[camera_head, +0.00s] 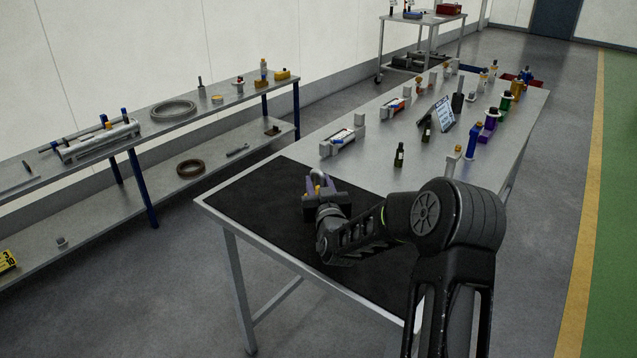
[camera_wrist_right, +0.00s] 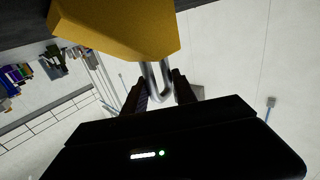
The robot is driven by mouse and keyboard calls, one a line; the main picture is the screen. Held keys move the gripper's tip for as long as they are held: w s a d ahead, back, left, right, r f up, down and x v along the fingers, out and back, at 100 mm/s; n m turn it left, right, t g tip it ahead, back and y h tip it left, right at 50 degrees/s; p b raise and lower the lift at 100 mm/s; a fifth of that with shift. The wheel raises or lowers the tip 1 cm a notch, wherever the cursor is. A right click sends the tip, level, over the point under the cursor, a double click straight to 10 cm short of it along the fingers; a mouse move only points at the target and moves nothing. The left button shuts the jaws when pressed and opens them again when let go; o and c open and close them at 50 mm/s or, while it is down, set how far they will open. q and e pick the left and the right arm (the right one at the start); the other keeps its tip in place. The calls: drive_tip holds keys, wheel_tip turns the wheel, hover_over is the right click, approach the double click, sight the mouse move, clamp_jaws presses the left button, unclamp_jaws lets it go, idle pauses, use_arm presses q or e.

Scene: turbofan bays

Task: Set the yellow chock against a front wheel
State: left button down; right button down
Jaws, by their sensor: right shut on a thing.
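My right gripper (camera_head: 319,187) is over the dark mat on the near end of the long table. In the wrist view its two fingers (camera_wrist_right: 158,92) are shut on the metal loop handle of the yellow chock (camera_wrist_right: 115,28). The chock fills the top of that view, beyond the fingertips. In the head view the gripper mostly hides the chock. I cannot tell whether it touches the mat. A wheeled cart (camera_head: 424,19) stands at the far back, with a small caster wheel (camera_head: 378,79) showing at its left leg. My left gripper is out of view.
The long table's dark mat (camera_head: 255,205) is bare around my gripper. Beyond it stand bottles (camera_head: 399,155), fixtures (camera_head: 341,140) and a small sign (camera_head: 440,113). A two-level bench (camera_head: 85,172) runs along the left wall. Open floor (camera_head: 560,130) lies to the right.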

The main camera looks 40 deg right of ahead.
drive_tip(key=shift+r, duration=0.1)
drive_tip(key=c, duration=1)
unclamp_jaws()
drive_tip(key=shift+s+a, duration=0.15)
drive_tip(key=shift+s, duration=0.1)
drive_tip(key=b+v, duration=0.2)
drive_tip(key=v, duration=0.9)
drive_tip(key=shift+s, duration=0.2)
drive_tip(key=shift+a, duration=0.15)
